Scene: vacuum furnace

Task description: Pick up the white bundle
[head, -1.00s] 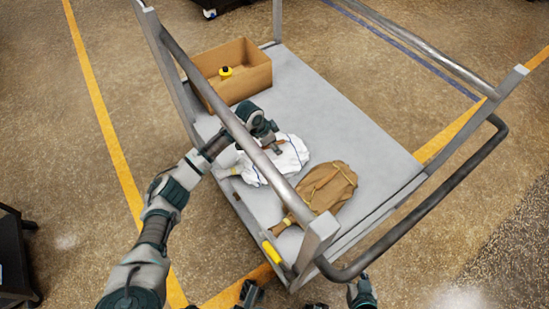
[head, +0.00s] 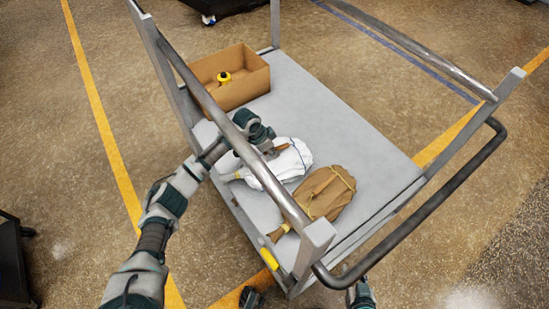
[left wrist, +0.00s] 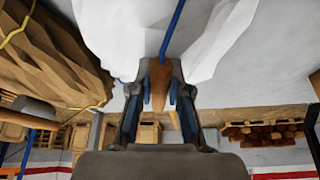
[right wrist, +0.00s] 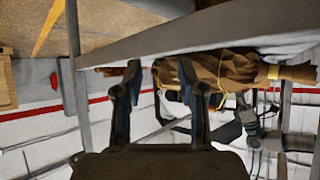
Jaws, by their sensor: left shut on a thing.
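The white bundle (head: 293,160), a cloth sack with a dark blue cord, lies on the left side of the grey cart's deck (head: 330,120). My left gripper (head: 272,149) reaches past the cart's side rail and is shut at the top of the bundle. In the left wrist view, the fingers (left wrist: 160,88) close on a narrow brown piece at the white cloth (left wrist: 215,35). Whether the bundle touches the deck is hard to tell. My right gripper (right wrist: 158,75) is open and empty, below the cart's edge; only part of that arm shows in the head view.
A brown bundle (head: 328,192) with a yellow cord lies close beside the white one. An open cardboard box (head: 240,90) holding a yellow item (head: 224,77) stands at the deck's far left. Metal rails (head: 225,125) border the cart. The deck's right side is clear.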

